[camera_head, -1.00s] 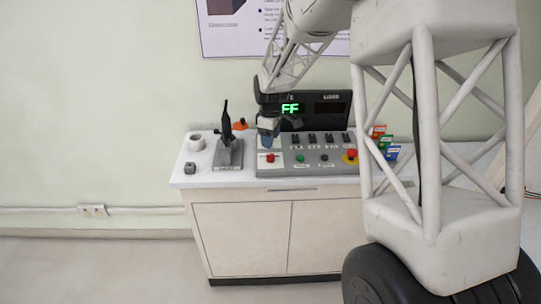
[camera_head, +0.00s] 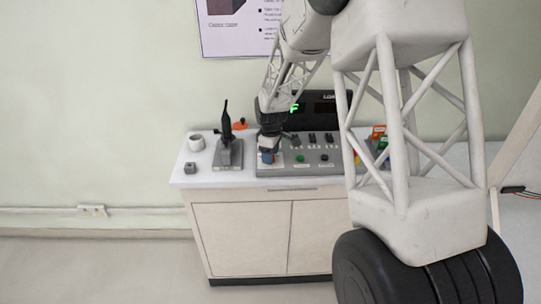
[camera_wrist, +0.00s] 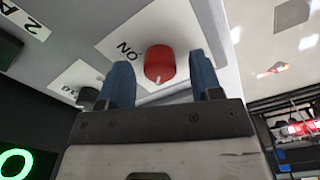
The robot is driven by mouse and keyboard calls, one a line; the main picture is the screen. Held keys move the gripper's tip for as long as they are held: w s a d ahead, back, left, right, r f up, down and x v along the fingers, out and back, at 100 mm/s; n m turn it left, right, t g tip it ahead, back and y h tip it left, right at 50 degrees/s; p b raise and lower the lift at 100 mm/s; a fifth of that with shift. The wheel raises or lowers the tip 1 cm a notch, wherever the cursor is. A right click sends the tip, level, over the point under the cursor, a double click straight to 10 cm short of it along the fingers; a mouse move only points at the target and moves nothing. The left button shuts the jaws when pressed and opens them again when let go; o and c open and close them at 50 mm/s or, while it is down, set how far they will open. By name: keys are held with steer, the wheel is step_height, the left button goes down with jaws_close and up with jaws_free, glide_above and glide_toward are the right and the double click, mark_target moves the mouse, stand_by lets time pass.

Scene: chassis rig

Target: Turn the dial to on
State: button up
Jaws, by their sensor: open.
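The red dial (camera_wrist: 159,62) sits on a white plate with the label "ON" in the wrist view. A small pale mark shows at the dial's lower edge in that view, away from the "ON" lettering. My gripper (camera_wrist: 161,68) is open, with one blue finger on each side of the dial. Gaps show between dial and fingers, so it is not clamped. In the head view my gripper (camera_head: 268,156) is low at the left end of the grey control panel (camera_head: 285,170) and hides the dial.
A green-lit display (camera_head: 294,109) stands behind the panel; its text is partly covered. A green button (camera_head: 300,158) and black switches (camera_head: 313,138) lie to the right. A grey stand with a black handle (camera_head: 227,135) is close on the left. A black knob (camera_wrist: 88,97) is beside the dial.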

steer(key=shift+f, duration=0.3)
steer(key=c, duration=0.9)
